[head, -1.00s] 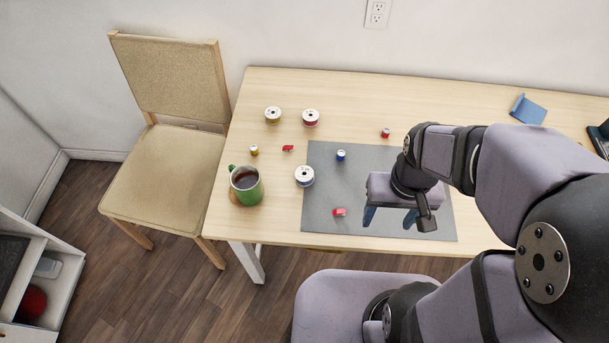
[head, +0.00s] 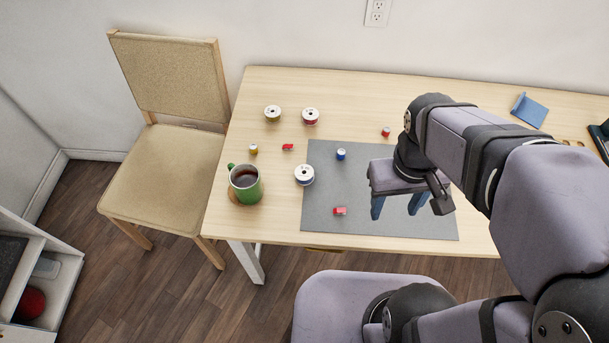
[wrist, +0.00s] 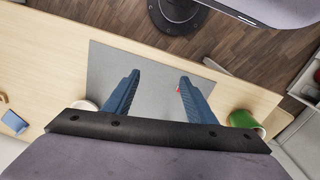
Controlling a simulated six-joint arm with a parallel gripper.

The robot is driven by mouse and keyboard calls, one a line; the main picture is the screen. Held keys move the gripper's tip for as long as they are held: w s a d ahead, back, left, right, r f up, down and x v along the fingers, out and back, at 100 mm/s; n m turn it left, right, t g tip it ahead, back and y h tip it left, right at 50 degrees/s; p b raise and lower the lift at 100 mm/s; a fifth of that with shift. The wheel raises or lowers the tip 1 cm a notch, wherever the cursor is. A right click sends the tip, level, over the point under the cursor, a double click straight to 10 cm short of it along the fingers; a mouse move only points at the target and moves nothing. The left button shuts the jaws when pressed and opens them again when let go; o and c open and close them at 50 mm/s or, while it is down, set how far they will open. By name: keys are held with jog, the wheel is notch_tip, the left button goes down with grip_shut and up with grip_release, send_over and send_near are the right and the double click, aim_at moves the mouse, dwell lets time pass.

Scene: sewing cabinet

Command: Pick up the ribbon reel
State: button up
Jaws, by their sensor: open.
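Three white-flanged reels lie on the table in the head view: one with yellowish ribbon (head: 272,113), one with dark red ribbon (head: 310,117) and one with blue ribbon (head: 304,175). The blue one is at the left edge of the grey mat (head: 325,230). The frames do not show which one the task means. My gripper (head: 396,210) is open and empty above the right part of the mat, to the right of all three reels. In the wrist view its fingers (wrist: 159,77) stand apart over the mat, and I cannot make out any reel there.
A green mug (head: 246,186) stands left of the blue reel. Small spools, yellow (head: 253,149), blue (head: 341,154) and red (head: 385,132), and red clips (head: 288,147) (head: 340,211) lie around. A blue holder (head: 528,110) is at the back right. A chair (head: 160,170) stands left.

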jog(key=w+a+f+n+t+h+b, duration=0.45)
jog(key=w+n+b, duration=0.55)
jog(key=n, duration=0.8)
jog(key=w+a+r+n+t+y+b, duration=0.2)
jog(key=a+r+n+t+y+b, duration=0.15)
jog(key=a+n+t+b, duration=0.9)
jog(key=n+g+p, duration=0.3)
jog(key=g, duration=0.1)
send_near(305, 171)
jog(key=shift+w+d+r, duration=0.1)
jog(key=shift+w+r, duration=0.1)
jog(key=shift+w, duration=0.6)
jog(key=shift+f, duration=0.55)
jog(key=shift+b+x, duration=0.6)
jog(key=shift+x, duration=3.1)
